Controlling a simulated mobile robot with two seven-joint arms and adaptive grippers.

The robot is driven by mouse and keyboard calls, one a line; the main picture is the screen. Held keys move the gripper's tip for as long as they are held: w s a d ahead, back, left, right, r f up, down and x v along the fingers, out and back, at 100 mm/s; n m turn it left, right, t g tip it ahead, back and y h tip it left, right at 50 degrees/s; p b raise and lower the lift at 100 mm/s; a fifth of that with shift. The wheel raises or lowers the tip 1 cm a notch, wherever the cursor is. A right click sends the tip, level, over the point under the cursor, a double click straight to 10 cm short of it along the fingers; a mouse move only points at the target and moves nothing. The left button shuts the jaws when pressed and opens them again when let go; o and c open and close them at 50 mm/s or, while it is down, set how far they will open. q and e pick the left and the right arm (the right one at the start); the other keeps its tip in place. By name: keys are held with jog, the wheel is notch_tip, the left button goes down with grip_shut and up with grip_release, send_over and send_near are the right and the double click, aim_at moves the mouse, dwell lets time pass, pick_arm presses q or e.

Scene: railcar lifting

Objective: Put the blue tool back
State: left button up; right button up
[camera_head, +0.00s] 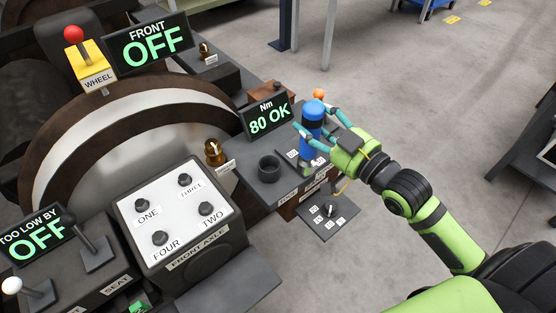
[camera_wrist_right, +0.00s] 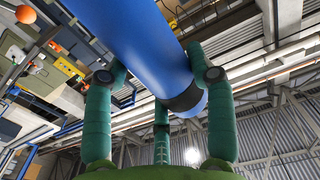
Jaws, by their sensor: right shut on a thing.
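The blue tool (camera_head: 312,112) is an upright blue cylinder with a darker band. It stands out above the right end of the console. My right gripper (camera_head: 314,138) is shut around it, its teal fingers on both sides. In the right wrist view the blue tool (camera_wrist_right: 150,45) runs diagonally between the green fingers, with a black ring at its near end. The gripper also shows there (camera_wrist_right: 160,85). A black round cup (camera_head: 268,168) on the console, left of the tool, looks empty. Whether the tool's lower end touches the console cannot be told. My left gripper is not in view.
A dial plate (camera_head: 328,213) sits below the tool. The button box (camera_head: 182,207) is nearer. Open floor (camera_head: 420,110) lies to the right.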

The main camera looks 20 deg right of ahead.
aim_at(306, 166)
jog(key=w+a+f, duration=0.6)
jog(key=w+f, duration=0.3)
jog(key=f, duration=0.1)
jog(key=shift+a, duration=0.25)
jog(key=shift+f, duration=0.2)
jog(key=o, duration=1.3)
jog(key=shift+f, duration=0.15)
jog(key=v, duration=1.2)
jog(key=shift+b, duration=0.4)
